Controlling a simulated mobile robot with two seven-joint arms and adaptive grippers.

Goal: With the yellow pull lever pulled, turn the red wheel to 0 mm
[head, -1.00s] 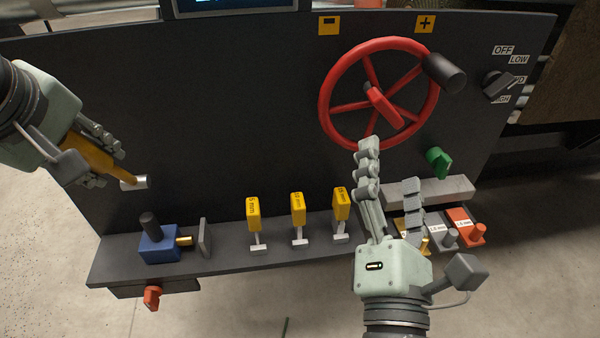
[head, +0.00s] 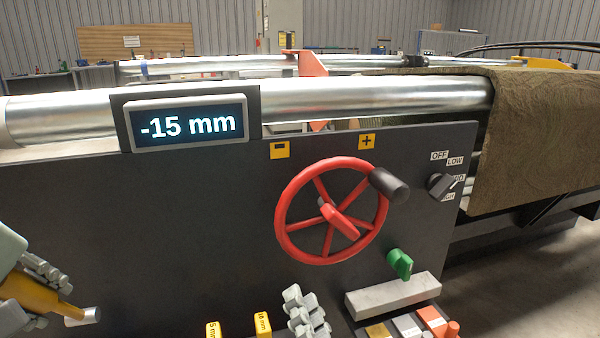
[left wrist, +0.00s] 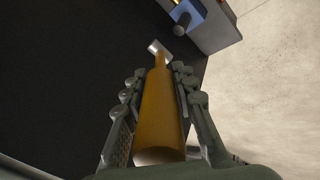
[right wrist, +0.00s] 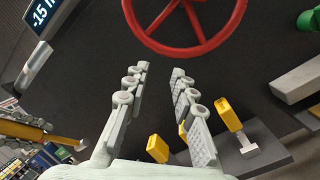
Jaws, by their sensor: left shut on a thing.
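The red wheel (head: 340,222) is on the dark panel, with its black handle (head: 389,185) at the upper right. The display (head: 188,124) reads -15 mm. My left gripper (head: 45,295) is shut on the yellow pull lever (head: 30,292), at the lower left of the head view; the left wrist view shows the lever (left wrist: 160,110) between its fingers. My right gripper (head: 302,300) is below the wheel, apart from it. In the right wrist view (right wrist: 160,72) its fingers are spread and empty, with the wheel (right wrist: 190,48) ahead of them.
Minus (head: 279,150) and plus (head: 367,141) signs are above the wheel. A black selector (head: 441,186) and green knob (head: 400,263) are to its right. Yellow tags marked 5 mm (head: 212,330) and 10 mm (head: 263,324) stand on the ledge near my right gripper. A grey block (head: 393,295) juts out.

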